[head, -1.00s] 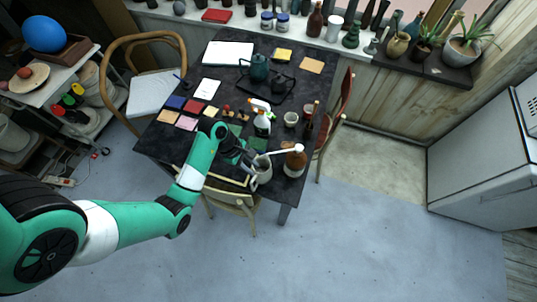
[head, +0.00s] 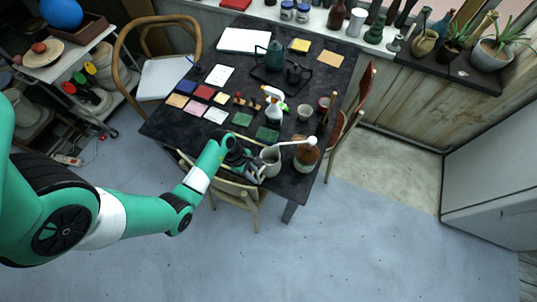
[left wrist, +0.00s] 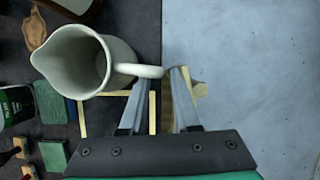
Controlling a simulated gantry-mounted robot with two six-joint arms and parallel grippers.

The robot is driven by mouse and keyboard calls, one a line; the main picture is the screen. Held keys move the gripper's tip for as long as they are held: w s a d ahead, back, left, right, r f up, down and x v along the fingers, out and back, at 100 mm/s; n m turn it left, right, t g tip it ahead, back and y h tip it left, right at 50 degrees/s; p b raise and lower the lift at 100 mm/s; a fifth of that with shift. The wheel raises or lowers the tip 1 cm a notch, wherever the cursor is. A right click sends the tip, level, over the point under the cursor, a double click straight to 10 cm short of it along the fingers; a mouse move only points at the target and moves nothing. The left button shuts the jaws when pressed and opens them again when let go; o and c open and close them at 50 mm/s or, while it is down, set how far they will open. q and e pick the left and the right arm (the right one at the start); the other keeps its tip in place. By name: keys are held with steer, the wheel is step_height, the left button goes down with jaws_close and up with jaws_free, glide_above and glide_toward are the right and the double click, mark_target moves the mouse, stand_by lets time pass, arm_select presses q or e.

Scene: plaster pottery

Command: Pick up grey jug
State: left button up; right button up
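The grey jug (head: 271,160), pale with an open mouth, stands near the table's front right corner. In the left wrist view the jug (left wrist: 85,62) shows its spout to the left and its handle toward my gripper. My left gripper (head: 256,172) is at the jug's near left side, by the handle. In the left wrist view its two fingers (left wrist: 160,82) are apart, with the handle's outer end at the gap between the tips. Whether they touch the handle I cannot tell. My right gripper is not in view.
A white spray bottle (head: 273,105) and a cup (head: 304,113) stand behind. A wooden chair (head: 238,190) is below the table's front edge.

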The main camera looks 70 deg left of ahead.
mark_target(259, 179)
arm_select(q)
steer(key=b+x, duration=0.1)
steer(key=x, duration=0.3)
steer(key=shift+f, duration=0.1)
jaws_close()
stand_by(1.2)
